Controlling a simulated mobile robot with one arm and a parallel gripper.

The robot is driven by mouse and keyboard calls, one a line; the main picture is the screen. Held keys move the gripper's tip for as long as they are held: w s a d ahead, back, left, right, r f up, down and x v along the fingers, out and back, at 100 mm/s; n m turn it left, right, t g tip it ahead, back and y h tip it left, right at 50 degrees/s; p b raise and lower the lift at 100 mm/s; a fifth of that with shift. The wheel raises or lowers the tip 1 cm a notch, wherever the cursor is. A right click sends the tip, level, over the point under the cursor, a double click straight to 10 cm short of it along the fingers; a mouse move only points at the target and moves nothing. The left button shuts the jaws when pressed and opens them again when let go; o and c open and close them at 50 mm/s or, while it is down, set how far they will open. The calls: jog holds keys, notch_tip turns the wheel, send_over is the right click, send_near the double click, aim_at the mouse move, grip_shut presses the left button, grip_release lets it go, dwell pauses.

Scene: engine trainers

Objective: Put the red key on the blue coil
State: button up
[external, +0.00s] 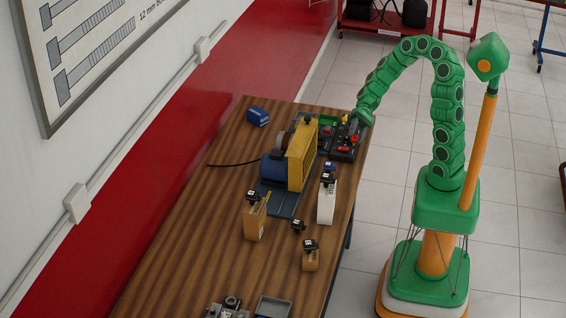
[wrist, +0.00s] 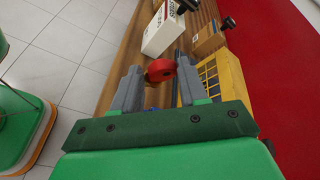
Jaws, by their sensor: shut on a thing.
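My gripper (wrist: 158,76) is shut on a red, rounded piece, the red key (wrist: 160,69), held between its two grey fingertips in the wrist view. In the external view my gripper (external: 354,129) is at the far right edge of the table, over a black tray (external: 345,155). The key is too small there to tell from other red pieces. A blue block (external: 258,116) lies at the back left of the table, and a blue rounded body (external: 273,167) sits beside the yellow grille; I cannot tell which is the blue coil.
A yellow grille housing (external: 302,154) stands left of my gripper and also shows in the wrist view (wrist: 208,75). A white box (external: 326,202) and wooden blocks (external: 256,222) with black knobs stand nearer. The table's left side (external: 190,215) is mostly clear.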

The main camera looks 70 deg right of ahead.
jog(key=w+f, duration=0.9)
jog(key=f, duration=0.1)
jog(key=shift+a+f, duration=0.4)
jog(key=shift+f, duration=0.15)
dwell(0.4)
jog(key=o, duration=1)
jog(key=shift+o, duration=0.2)
